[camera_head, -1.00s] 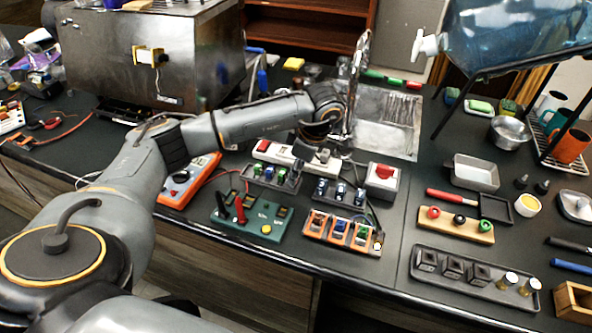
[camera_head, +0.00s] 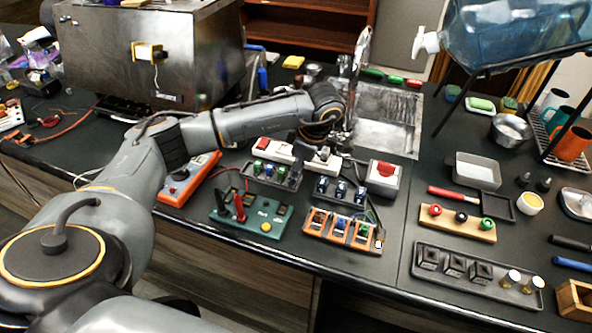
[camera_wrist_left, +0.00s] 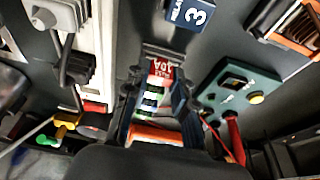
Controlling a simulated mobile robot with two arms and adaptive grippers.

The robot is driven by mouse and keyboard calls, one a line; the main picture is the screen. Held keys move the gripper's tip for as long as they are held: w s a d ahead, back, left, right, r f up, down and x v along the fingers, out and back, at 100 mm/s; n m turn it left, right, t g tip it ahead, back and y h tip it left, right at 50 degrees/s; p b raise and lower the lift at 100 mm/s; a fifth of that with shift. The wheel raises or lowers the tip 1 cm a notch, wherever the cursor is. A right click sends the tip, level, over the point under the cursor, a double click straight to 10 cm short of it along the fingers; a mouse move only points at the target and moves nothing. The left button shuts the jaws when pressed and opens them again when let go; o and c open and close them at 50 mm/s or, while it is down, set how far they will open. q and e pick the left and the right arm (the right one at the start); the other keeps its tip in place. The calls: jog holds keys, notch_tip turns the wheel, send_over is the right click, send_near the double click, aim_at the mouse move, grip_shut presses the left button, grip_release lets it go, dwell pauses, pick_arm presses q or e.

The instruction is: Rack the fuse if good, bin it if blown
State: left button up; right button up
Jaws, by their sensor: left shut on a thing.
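My left gripper (camera_wrist_left: 156,90) points down over the bench in the left wrist view, shut on a small red piece with white lettering (camera_wrist_left: 160,70), which looks like the fuse. Whether it is good or blown I cannot tell. In the head view the gripper (camera_head: 314,150) is mostly hidden below the wrist, near the white strip with a red switch (camera_head: 278,147). Below are a tray with green fuses (camera_head: 270,174), a tray with blue ones (camera_head: 341,194) and an orange-fronted rack (camera_head: 342,230). My right gripper is not in view.
An orange meter (camera_head: 186,180) lies left of the tester. A red-button box (camera_head: 383,177) stands right of the trays. A metal pan (camera_head: 474,171), a plug board (camera_head: 457,223) and a small wooden box (camera_head: 577,300) are further right. The bench's front edge is clear.

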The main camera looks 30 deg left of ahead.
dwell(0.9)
pick_arm(q)
jog(key=o, duration=0.9)
jog(key=shift+o, duration=0.2)
jog(key=v, duration=1.2)
jog(key=shift+f, duration=0.1)
